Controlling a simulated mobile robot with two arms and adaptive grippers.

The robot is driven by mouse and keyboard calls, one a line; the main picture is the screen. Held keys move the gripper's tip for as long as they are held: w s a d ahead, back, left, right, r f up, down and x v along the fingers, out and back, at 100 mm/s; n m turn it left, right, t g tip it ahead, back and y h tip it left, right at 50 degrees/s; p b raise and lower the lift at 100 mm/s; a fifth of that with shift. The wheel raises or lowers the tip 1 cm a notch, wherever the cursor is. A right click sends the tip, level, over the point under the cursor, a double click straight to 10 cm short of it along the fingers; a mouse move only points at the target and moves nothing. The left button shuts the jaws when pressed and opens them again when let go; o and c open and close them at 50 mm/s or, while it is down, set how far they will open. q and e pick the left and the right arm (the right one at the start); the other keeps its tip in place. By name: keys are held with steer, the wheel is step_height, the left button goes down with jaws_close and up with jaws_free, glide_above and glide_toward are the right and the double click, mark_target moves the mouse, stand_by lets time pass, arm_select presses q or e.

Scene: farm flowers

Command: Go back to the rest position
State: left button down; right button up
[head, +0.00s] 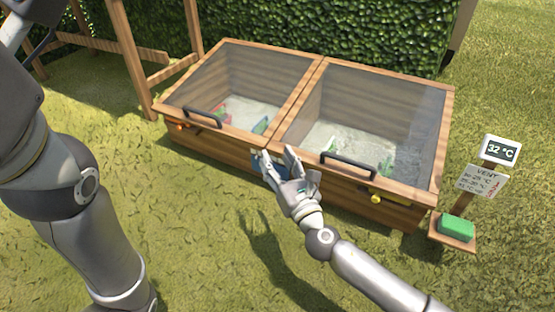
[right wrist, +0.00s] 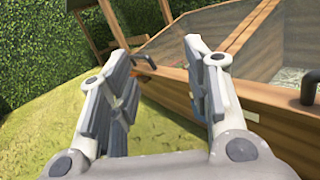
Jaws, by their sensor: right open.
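My right gripper (head: 278,164) is open and empty in front of the wooden cold frame (head: 228,150), near the middle of its front wall. In the right wrist view its two fingers (right wrist: 160,95) stand apart with nothing between them. The cold frame has two glazed lids, both lying closed: a left lid (head: 262,57) and a right lid (head: 390,88). Each has a dark handle, the left handle (head: 202,117) and the right handle (head: 348,164). My left arm comes in from the left in the head view, but its gripper is out of view.
A small stand at the right holds a display reading 32 °C (head: 501,150), a VENT sign (head: 484,180) and a green block (head: 457,228) on a wooden shelf. A yellow piece (head: 376,198) sits below the right handle. A hedge (head: 350,30) stands behind. Grass in front is clear.

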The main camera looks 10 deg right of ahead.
steer(key=shift+s+a+r+m+y, duration=0.1)
steer(key=shift+a+r+m+y, duration=0.05)
steer(key=shift+r, duration=0.3)
steer(key=shift+a+r+m+y, duration=0.15)
steer(key=shift+r, duration=0.25)
